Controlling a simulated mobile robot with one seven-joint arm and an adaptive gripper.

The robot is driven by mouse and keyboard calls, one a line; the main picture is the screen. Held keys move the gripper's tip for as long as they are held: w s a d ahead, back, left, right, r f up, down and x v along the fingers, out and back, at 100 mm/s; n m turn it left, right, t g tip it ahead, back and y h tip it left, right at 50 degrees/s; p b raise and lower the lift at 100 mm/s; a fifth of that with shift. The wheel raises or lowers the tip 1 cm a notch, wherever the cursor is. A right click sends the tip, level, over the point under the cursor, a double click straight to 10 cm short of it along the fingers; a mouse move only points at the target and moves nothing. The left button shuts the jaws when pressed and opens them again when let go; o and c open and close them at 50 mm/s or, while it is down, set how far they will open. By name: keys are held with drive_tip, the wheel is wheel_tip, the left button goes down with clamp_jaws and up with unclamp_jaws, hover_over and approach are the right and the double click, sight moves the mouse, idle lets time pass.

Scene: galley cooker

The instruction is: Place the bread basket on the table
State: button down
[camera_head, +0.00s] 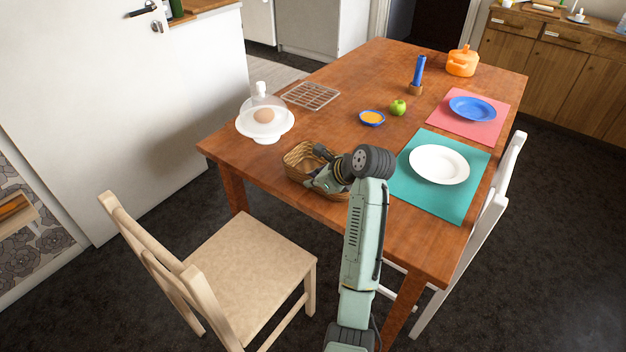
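The bread basket (298,157) is a brown wicker basket at the near edge of the wooden table (340,128), left of the teal placemat. It appears to rest on the tabletop, though its underside is hidden. My gripper (318,178) is at the basket's right side, reaching down over or into it. My arm's wrist covers the basket's right part. The fingertips are too small and too covered to show whether they are open or shut on the basket.
Nearby on the table are a glass-domed stand (265,122), a wire rack (311,95), a small blue bowl (372,118), a green apple (398,107) and a white plate (439,165) on a teal placemat (462,201). A wooden chair (245,258) stands in front. The table's middle has free room.

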drive_tip(key=shift+f, duration=0.15)
drive_tip(key=c, duration=1.8)
unclamp_jaws()
drive_tip(key=shift+r, duration=0.2)
drive_tip(key=v, duration=1.2)
drive_tip(key=shift+b, duration=0.3)
